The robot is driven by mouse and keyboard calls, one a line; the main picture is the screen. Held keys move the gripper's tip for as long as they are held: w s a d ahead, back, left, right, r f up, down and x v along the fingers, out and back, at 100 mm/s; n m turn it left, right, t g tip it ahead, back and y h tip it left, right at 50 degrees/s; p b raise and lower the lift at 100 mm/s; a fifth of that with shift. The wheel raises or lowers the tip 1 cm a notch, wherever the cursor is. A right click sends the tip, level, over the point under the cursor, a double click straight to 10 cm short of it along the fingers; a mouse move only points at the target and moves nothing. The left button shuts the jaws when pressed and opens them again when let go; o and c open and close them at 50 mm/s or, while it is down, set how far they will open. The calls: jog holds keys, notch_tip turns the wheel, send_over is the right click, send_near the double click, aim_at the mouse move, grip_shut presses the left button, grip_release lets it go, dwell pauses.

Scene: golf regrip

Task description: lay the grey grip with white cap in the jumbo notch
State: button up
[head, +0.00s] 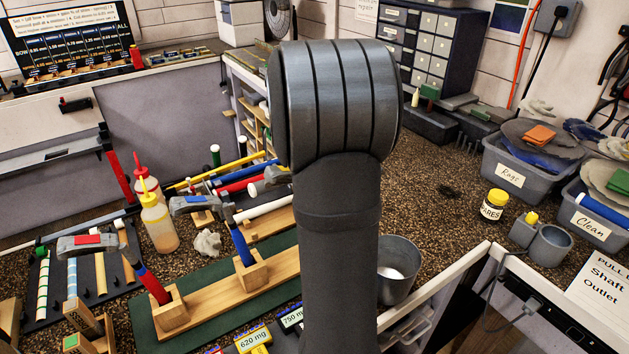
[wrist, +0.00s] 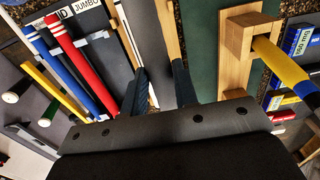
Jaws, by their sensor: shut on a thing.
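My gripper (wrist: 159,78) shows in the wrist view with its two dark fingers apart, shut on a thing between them. A plain grey band (wrist: 148,40) runs between the fingers and looks like the grey grip; I cannot make out its edges well, and its white cap is not clearly seen. A JUMBO label (wrist: 88,5) shows at the top left of the wrist view, left of my fingers.
Red (wrist: 82,62) and blue grips lie left of my fingers. A wooden stand (wrist: 238,45) with a yellow and blue grip is to the right. In the head view, squeeze bottles (head: 158,222), hammers and a grey cup (head: 399,270) crowd the bench; its right part is freer.

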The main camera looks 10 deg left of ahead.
jog(key=w+a+f, duration=0.1)
jog(key=w+a, duration=0.2)
jog(key=a, duration=0.8)
jog(key=shift+w+a+f, duration=0.25)
jog(key=shift+f, duration=0.15)
jog(key=shift+f, duration=4.15)
jog(key=o, duration=1)
jog(key=shift+c, duration=0.2)
jog(key=shift+r, duration=0.1)
notch_tip(320, 180, up, 17)
jog(key=shift+s+a, duration=0.15)
jog(key=shift+s, duration=0.05)
